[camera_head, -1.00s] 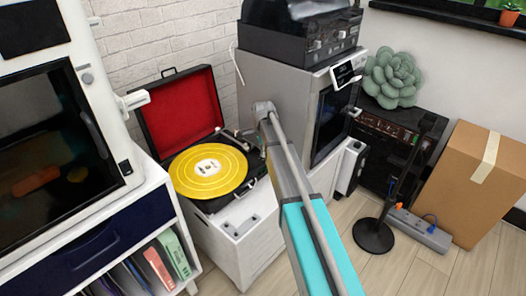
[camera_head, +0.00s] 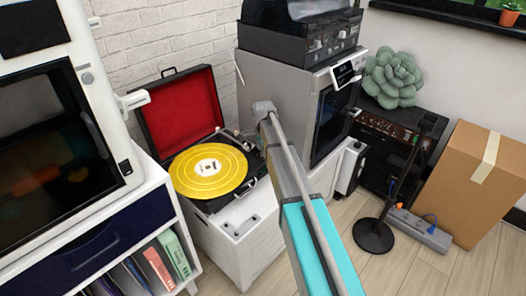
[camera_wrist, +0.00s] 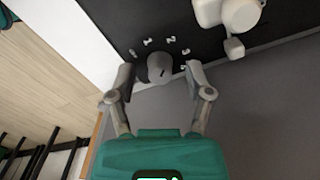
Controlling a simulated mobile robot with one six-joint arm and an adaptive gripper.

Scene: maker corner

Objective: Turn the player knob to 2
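The record player (camera_head: 181,110) has its red-lined lid open and a yellow record (camera_head: 209,171) on it. In the wrist view its knob (camera_wrist: 160,67) is a round grey cap on the black deck, with small white numerals around its far side. My gripper (camera_wrist: 161,76) is open, one finger to each side of the knob, with a visible gap on both sides. In the head view my arm crosses the middle, and the gripper and knob cannot be made out.
White tonearm parts (camera_wrist: 238,14) lie close to the right of the knob. A grey machine (camera_head: 296,100) stands right of the player, and a white cabinet (camera_head: 152,184) stands left. A black stand (camera_head: 375,236) and a cardboard box (camera_head: 481,185) are on the floor at right.

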